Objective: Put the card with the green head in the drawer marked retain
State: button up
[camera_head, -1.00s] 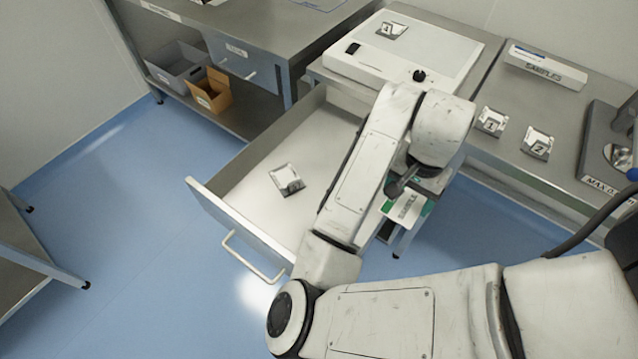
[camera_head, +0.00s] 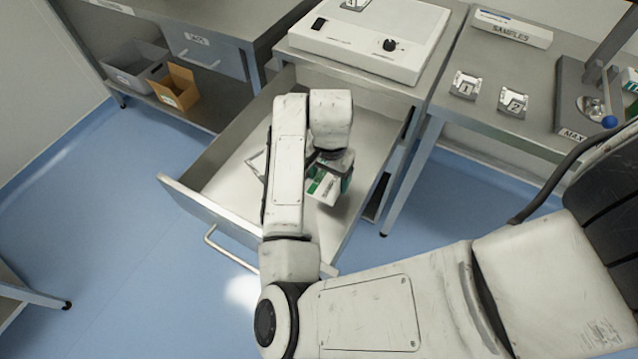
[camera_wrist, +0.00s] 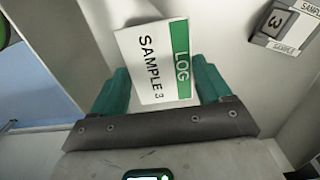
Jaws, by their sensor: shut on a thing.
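In the wrist view a small metal piece marked 3 (camera_wrist: 281,25) lies on the drawer floor, beside and apart from the card. My arm hides most of that piece in the head view. The drawer's front label is not visible, so I cannot read its mark.
A white light box (camera_head: 365,40) stands on the bench above the drawer. Pieces marked 1 (camera_head: 466,86) and 2 (camera_head: 513,102) lie on the right bench near the SAMPLES holder (camera_head: 512,30). A grey bin (camera_head: 135,68) and an orange box (camera_head: 176,88) sit on the left shelf.

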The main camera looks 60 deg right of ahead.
aim_at(319, 187)
jog(key=shift+w+a+f, duration=0.1)
jog(key=shift+w+f, duration=0.85)
jog(key=shift+f, duration=0.2)
jog(key=shift+w+f, duration=0.15)
jog(key=shift+f, duration=0.75)
jog(key=shift+w+f, duration=0.1)
jog(key=shift+f, duration=0.8)
jog(key=shift+f, duration=0.1)
jog(key=o, duration=1)
jog(key=shift+c, duration=0.2)
notch_tip(319, 187, up, 12)
jog(key=shift+r, duration=0.15)
